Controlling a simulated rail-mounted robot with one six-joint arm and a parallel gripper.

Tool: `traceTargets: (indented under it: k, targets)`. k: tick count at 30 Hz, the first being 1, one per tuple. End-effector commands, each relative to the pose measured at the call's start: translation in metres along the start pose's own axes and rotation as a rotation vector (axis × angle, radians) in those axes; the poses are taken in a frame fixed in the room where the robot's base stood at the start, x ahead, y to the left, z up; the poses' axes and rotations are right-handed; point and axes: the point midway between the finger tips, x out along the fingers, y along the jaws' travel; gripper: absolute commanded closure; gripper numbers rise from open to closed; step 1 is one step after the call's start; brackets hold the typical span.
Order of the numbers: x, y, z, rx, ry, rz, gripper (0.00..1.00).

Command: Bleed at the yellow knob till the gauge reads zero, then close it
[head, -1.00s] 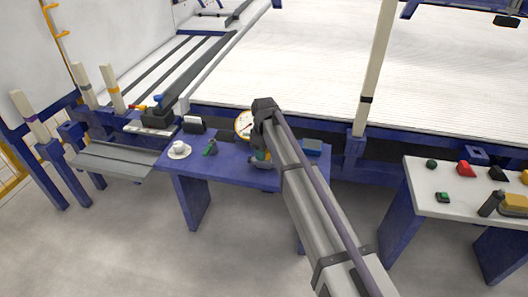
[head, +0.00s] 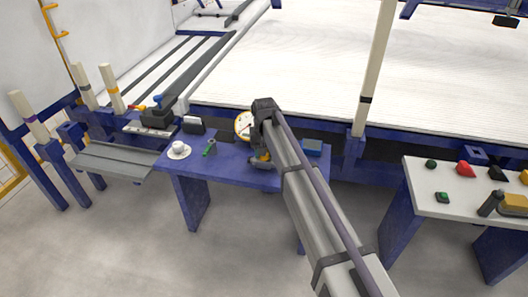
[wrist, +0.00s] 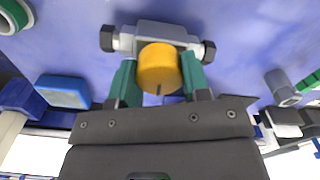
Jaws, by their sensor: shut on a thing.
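The yellow knob (wrist: 159,68) sits on a grey valve body (wrist: 160,36) with dark end fittings, over the blue table. In the wrist view a dark line marks the knob's lower face. The teal fingers of my gripper (wrist: 158,80) are on both sides of the knob, shut on it. In the head view my gripper (head: 262,158) is low over the table, mostly hidden by my arm. The round gauge (head: 242,124) stands behind it, with a white face and yellow rim. My arm covers its right side; a reddish needle shows, but the reading is too small to tell.
A white-topped table (head: 450,190) with several small parts stands at right. Grey floor is clear in front.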

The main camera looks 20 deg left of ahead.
Motion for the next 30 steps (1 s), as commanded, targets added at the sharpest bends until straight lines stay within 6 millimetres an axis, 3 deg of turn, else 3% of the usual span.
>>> traceTargets:
  k: [9, 23, 24, 30]
  targets:
    - [0.0003, 0.0002, 0.001, 0.097, -0.002, 0.0, 0.8]
    - [0.0003, 0.0003, 0.0011, 0.109, -0.002, 0.0, 0.8]
    - [0.0003, 0.0003, 0.0011, 0.109, -0.002, 0.0, 0.53]
    - [0.0002, 0.0003, 0.0007, 0.108, -0.001, 0.0, 0.34]
